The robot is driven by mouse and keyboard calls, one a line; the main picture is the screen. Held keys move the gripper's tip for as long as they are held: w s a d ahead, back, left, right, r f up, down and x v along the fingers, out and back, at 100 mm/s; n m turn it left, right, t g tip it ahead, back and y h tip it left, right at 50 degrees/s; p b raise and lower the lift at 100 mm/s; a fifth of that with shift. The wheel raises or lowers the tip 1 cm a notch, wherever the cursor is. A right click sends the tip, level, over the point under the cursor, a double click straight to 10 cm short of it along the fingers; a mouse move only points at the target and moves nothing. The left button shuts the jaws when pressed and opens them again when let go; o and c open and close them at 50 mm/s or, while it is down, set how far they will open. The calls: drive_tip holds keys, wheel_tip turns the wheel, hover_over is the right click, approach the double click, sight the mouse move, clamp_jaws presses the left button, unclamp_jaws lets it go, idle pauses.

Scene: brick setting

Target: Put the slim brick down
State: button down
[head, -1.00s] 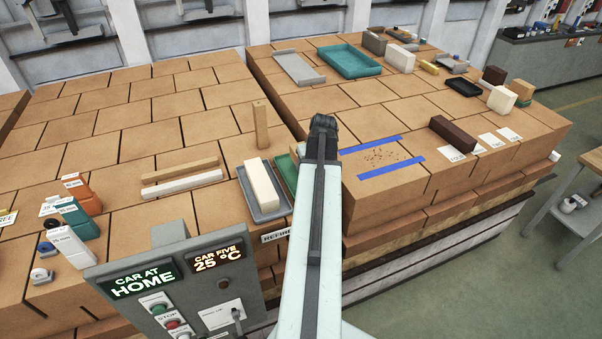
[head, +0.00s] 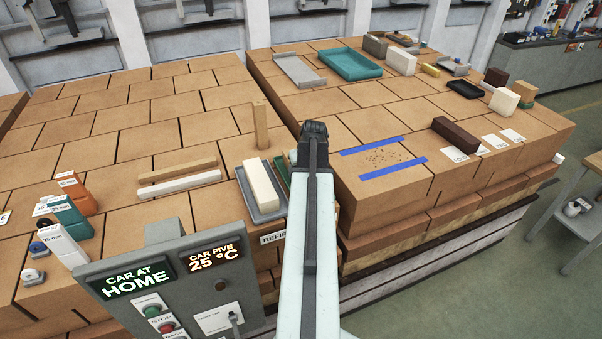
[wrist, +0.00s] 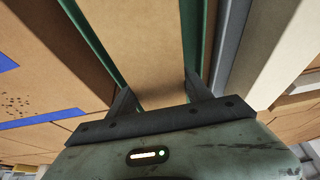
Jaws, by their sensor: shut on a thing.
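My gripper (head: 313,130) hangs at the front edge of the left brick stack, beside the green tray (head: 280,172). In the wrist view my gripper (wrist: 160,100) is shut on a tan slim brick (wrist: 155,45), which runs away between the two fingers. Green tray walls (wrist: 197,40) show on both sides of the brick. I cannot tell whether its underside touches the tray. In the head view my arm hides most of the brick and tray.
A grey tray (head: 247,190) with a cream brick (head: 262,185) stands just left. A tan brick (head: 261,125) stands upright behind. Long tan (head: 178,170) and white (head: 178,185) bricks lie farther left. Blue tape strips (head: 393,168) mark the right stack. A control panel (head: 170,285) stands in front.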

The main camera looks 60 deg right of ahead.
drive_tip(key=shift+c, duration=2.2)
unclamp_jaws()
drive_tip(key=p+v, duration=1.1)
drive_tip(key=shift+r, duration=0.4)
drive_tip(key=shift+s+a+r+p, duration=0.15)
drive_tip(key=shift+s+r+p, duration=0.05)
drive_tip(key=shift+p, duration=0.1)
